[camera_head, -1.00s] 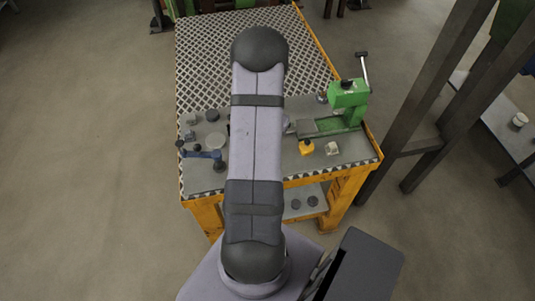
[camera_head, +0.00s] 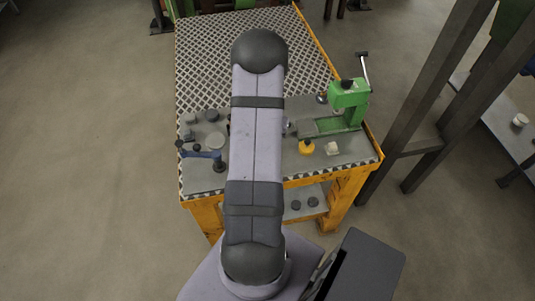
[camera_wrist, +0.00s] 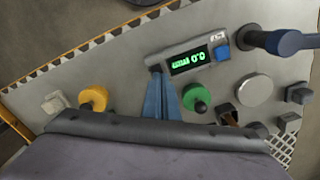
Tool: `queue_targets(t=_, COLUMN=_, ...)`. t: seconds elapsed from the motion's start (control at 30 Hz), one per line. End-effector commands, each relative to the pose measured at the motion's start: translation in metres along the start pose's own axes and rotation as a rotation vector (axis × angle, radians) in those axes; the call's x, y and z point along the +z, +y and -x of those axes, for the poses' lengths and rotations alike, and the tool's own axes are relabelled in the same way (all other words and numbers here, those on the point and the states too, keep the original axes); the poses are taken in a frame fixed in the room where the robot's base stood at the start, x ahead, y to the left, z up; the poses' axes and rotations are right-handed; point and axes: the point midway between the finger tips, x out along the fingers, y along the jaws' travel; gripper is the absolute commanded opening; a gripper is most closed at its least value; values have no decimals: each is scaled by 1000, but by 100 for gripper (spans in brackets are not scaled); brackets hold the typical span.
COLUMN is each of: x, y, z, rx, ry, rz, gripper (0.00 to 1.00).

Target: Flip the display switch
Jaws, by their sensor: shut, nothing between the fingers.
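In the wrist view, a grey display unit (camera_wrist: 178,52) lies on the workbench with green digits lit on its dark screen. A blue block (camera_wrist: 222,53), which looks like the switch, sits at the screen's right end, with a small white label above it. My gripper (camera_wrist: 157,74) is shut and empty, with its blue fingers pointing at the unit's left end, left of the screen. I cannot tell whether the fingertips touch the unit. In the head view, my arm hides the display and gripper.
A green-and-black knob (camera_wrist: 198,98) stands right of my fingers, an orange knob (camera_wrist: 93,98) left. A round disc (camera_wrist: 253,89) and a blue-handled device (camera_wrist: 285,42) are on the right. In the head view, a green press (camera_head: 347,100) stands on the bench's right (camera_head: 345,156).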

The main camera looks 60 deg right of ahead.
Motion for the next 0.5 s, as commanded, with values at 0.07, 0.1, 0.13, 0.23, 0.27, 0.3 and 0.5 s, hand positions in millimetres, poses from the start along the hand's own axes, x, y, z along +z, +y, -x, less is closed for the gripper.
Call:
queue_targets(t=0.07, x=2, y=1, z=0, rx=2, ry=-5, rz=0, gripper=0)
queue_targets(t=0.1, x=2, y=1, z=1, rx=2, ry=-5, rz=0, gripper=0)
queue_targets(t=0.13, x=2, y=1, z=2, rx=2, ry=-6, rz=0, gripper=0)
queue_targets(t=0.23, x=2, y=1, z=9, rx=2, ry=-5, rz=0, gripper=0)
queue_targets(t=0.27, x=2, y=1, z=11, rx=1, ry=-5, rz=0, gripper=0)
queue_targets(t=0.3, x=2, y=1, z=14, rx=1, ry=-5, rz=0, gripper=0)
queue_targets(t=0.5, x=2, y=0, z=29, rx=1, ry=-5, rz=0, gripper=0)
